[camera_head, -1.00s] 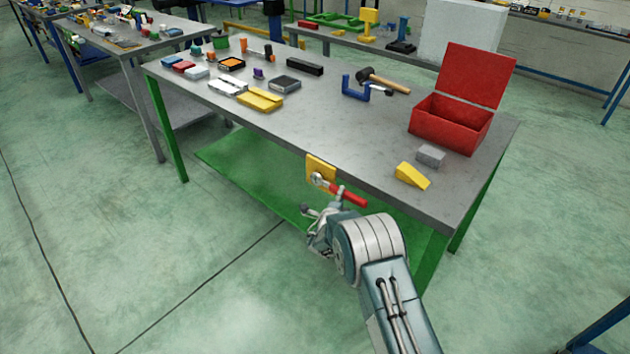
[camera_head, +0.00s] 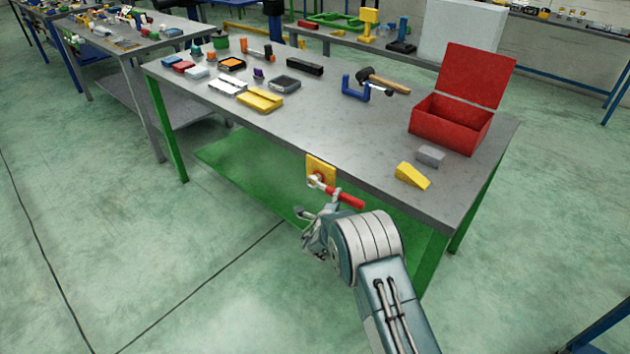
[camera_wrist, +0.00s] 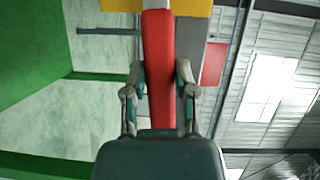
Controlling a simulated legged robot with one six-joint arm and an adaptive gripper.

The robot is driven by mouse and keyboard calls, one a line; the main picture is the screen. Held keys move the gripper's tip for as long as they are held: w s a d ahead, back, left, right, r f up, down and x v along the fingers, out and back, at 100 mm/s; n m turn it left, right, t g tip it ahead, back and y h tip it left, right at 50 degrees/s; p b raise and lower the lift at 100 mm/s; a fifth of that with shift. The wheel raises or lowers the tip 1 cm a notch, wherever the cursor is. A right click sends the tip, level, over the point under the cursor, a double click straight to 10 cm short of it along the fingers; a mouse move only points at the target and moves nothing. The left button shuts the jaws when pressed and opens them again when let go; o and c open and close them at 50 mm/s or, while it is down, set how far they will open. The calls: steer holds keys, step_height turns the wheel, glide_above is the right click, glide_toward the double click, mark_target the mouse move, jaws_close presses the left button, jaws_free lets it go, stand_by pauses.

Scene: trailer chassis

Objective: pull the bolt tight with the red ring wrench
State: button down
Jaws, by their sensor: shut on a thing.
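The red ring wrench (camera_head: 345,198) has its silver ring end at the yellow plate (camera_head: 321,169) on the front edge of the workbench. The ring covers the spot where the bolt would be, and I cannot make out the bolt itself. My gripper (camera_head: 322,218) is below the plate in the head view. In the wrist view my gripper (camera_wrist: 161,80) has its two fingers on either side of the red handle (camera_wrist: 159,62) and is shut on it. The handle runs up the picture towards the yellow plate (camera_wrist: 190,6).
The grey workbench (camera_head: 300,135) has green legs. On it are an open red box (camera_head: 450,125), a yellow wedge (camera_head: 412,176), a grey block (camera_head: 431,156), a mallet (camera_head: 385,80) and a blue clamp (camera_head: 354,88). The floor in front is clear.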

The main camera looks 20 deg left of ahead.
steer(key=s, duration=0.1)
steer(key=s+a, duration=0.1)
steer(key=s, duration=0.2)
steer(key=shift+a, duration=0.35)
steer(key=shift+s, duration=0.1)
stand_by(0.7)
